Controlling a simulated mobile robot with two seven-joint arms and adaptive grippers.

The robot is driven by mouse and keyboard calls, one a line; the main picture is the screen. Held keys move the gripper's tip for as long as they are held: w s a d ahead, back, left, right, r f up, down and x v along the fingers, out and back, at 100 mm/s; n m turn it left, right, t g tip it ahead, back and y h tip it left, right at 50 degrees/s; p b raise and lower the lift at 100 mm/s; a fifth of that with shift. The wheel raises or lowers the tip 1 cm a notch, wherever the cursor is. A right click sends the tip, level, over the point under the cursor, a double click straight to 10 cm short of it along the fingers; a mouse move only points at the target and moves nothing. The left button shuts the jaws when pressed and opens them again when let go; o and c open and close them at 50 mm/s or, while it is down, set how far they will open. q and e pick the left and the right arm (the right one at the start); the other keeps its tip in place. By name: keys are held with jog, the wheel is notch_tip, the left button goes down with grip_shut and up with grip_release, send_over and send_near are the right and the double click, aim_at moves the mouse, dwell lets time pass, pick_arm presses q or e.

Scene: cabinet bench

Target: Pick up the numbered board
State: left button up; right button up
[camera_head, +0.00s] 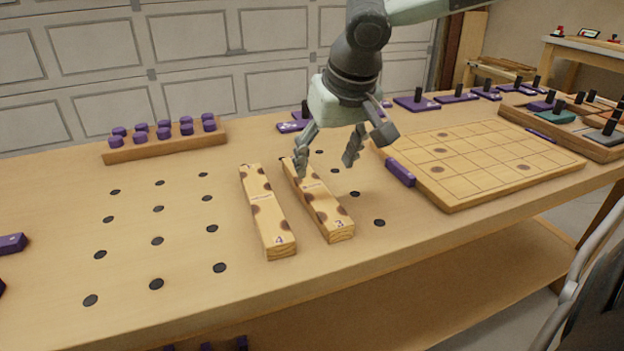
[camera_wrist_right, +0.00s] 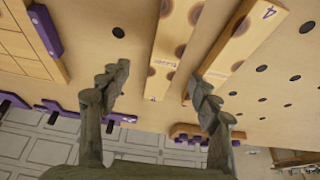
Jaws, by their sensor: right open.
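Two long pale wooden boards with dark round spots lie side by side on the bench. The board numbered 4 (camera_head: 264,213) is on the left and the board numbered 3 (camera_head: 323,209) is on the right, with a narrow gap between them. In the right wrist view both show, the 4 board (camera_wrist_right: 240,45) and the 3 board (camera_wrist_right: 170,50). My right gripper (camera_head: 327,165) is open and empty above the far end of the 3 board; its fingers (camera_wrist_right: 158,80) appear on either side of that end. My left gripper is out of view.
A wooden rack with purple pegs (camera_head: 165,147) stands at the back left. A gridded wooden board (camera_head: 475,155) with a purple handle (camera_head: 400,173) lies to the right. Tool-topped purple pieces line the back right.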

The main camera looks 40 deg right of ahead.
aim_at(313, 187)
jog(key=shift+w+f, duration=0.1)
jog(key=shift+f, duration=0.3)
jog(key=x, duration=0.6)
jog(key=shift+w+a+f+b, duration=0.1)
jog(key=shift+w+a+b, duration=0.2)
jog(key=shift+a+b, duration=0.1)
jog(key=shift+w+f, duration=0.1)
jog(key=shift+f, duration=0.1)
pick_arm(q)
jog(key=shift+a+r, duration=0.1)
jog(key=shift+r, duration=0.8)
pick_arm(e)
jog(key=c, duration=1.4)
jog(key=shift+o, duration=0.2)
jog(key=shift+r, duration=0.15)
jog(key=shift+r, duration=0.3)
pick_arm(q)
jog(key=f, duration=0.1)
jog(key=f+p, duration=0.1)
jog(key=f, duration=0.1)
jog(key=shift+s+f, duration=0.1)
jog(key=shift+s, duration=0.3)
pick_arm(e)
notch_tip(313, 187, up, 9)
jog(key=shift+r, duration=0.15)
